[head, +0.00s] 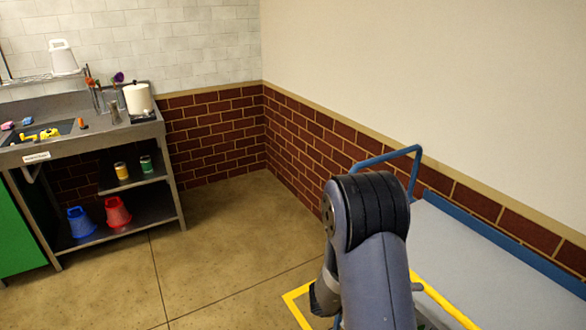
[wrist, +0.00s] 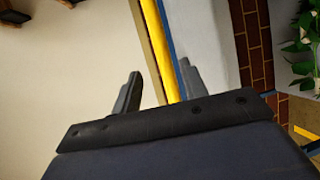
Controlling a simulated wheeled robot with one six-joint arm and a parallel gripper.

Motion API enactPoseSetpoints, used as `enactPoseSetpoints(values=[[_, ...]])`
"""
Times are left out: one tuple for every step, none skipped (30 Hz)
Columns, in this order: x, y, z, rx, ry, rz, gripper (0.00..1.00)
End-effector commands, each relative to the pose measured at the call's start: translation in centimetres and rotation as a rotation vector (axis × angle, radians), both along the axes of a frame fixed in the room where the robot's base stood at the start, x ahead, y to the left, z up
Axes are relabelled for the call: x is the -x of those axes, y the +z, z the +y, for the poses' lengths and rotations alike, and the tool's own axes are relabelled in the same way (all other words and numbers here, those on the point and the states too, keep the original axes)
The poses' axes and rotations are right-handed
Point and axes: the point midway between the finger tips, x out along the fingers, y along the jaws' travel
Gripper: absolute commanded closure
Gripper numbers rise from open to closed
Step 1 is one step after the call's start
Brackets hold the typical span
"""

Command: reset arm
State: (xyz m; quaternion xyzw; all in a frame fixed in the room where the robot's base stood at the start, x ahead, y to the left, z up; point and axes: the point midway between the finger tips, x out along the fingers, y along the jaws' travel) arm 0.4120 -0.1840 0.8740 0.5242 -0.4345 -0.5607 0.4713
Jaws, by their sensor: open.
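My gripper (wrist: 158,85) shows in the wrist view with its two fingers apart and nothing between them. Behind the fingers are a yellow strip, a blue edge and a pale surface. In the head view my arm rises at the lower right, bent over at a dark, ribbed joint. The gripper's fingers cannot be made out there.
A blue-railed grey platform (head: 480,255) is at the right. The middle floor is clear.

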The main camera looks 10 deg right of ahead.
Motion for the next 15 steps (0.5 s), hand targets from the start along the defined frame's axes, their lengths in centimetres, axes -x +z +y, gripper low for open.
enactPoseSetpoints(values=[[0.1,-0.2,-1.0,0.000,-0.006,0.001,0.59],[0.1,-0.3,-1.5,0.000,-0.006,0.002,0.59],[0.2,-0.4,-2.1,-0.001,-0.006,0.002,0.59],[0.2,-0.6,-2.6,-0.001,-0.005,0.002,0.59],[0.2,-0.7,-3.1,-0.001,-0.006,0.002,0.59],[0.2,-0.8,-3.8,-0.001,-0.006,0.002,0.59],[0.2,-0.9,-4.3,-0.001,-0.006,0.002,0.59],[0.2,-1.0,-4.7,-0.002,-0.006,0.002,0.59],[0.2,-1.1,-5.3,-0.002,-0.005,0.001,0.59],[0.2,-1.1,-5.7,-0.002,-0.005,0.001,0.59],[0.2,-1.2,-6.1,-0.002,-0.004,0.001,0.59],[0.2,-1.3,-6.6,-0.002,-0.005,0.001,0.59],[0.2,-1.4,-7.0,-0.002,-0.004,0.001,0.59],[0.1,-1.4,-7.3,-0.002,-0.003,0.001,0.59],[0.2,-1.5,-7.7,-0.002,-0.004,0.002,0.59]])
